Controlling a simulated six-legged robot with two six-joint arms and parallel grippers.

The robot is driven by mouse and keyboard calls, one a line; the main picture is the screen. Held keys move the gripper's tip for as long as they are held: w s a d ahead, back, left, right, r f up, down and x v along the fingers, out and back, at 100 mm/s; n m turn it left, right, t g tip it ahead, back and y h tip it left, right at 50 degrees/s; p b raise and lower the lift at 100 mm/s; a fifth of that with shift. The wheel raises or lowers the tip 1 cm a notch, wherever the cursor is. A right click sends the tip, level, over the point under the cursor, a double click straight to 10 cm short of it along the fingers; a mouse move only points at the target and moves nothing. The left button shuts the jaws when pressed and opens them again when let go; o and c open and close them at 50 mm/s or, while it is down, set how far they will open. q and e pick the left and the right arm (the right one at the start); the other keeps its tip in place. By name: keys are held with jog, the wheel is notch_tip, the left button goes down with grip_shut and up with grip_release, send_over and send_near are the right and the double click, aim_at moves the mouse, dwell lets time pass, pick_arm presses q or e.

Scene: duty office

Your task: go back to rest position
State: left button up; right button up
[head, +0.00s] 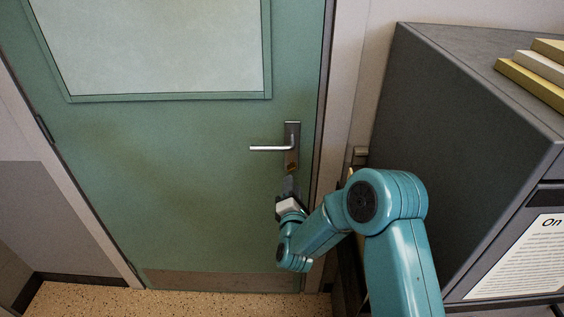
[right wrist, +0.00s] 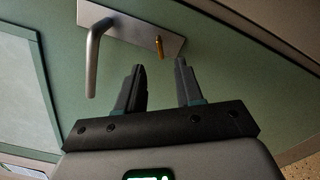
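My right arm reaches in from the lower right in the head view. Its gripper (head: 290,186) is just below the door handle (head: 270,148). In the right wrist view the two dark fingers of the right gripper (right wrist: 160,82) stand apart with nothing between them. The silver lever handle (right wrist: 92,58) and its metal plate (right wrist: 140,30) are just beyond the fingertips. A small brass-coloured key or knob (right wrist: 159,46) sticks out of the plate, apart from the fingers. My left gripper is not in view.
The green door (head: 180,180) looks shut in its frame. A dark grey cabinet (head: 460,90) stands close on the right, near my arm, with books (head: 540,70) on top and a printed sheet (head: 520,260) on its front. Speckled floor (head: 180,303) shows below the door.

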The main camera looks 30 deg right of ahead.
jog(key=s+a+f+m+g+y, duration=0.3)
jog(key=s+a+f+g+y, duration=0.15)
jog(key=s+f, duration=0.4)
jog(key=s+a+f+m+g+y, duration=0.2)
jog(key=s+a+f+g+y, duration=0.3)
jog(key=f, duration=0.7)
jog(key=s+a+f+m+g+y, duration=0.1)
jog(key=s+a+f+m+g, duration=0.1)
jog(key=s+m, duration=0.6)
jog(key=s+a+f+m+g+y, duration=0.1)
jog(key=s+a+f+m+g, duration=0.1)
jog(key=s+a+m+g, duration=0.2)
jog(key=shift+s+a+m, duration=1.05)
jog(key=shift+s+m, duration=1.05)
jog(key=shift+s, duration=1.3)
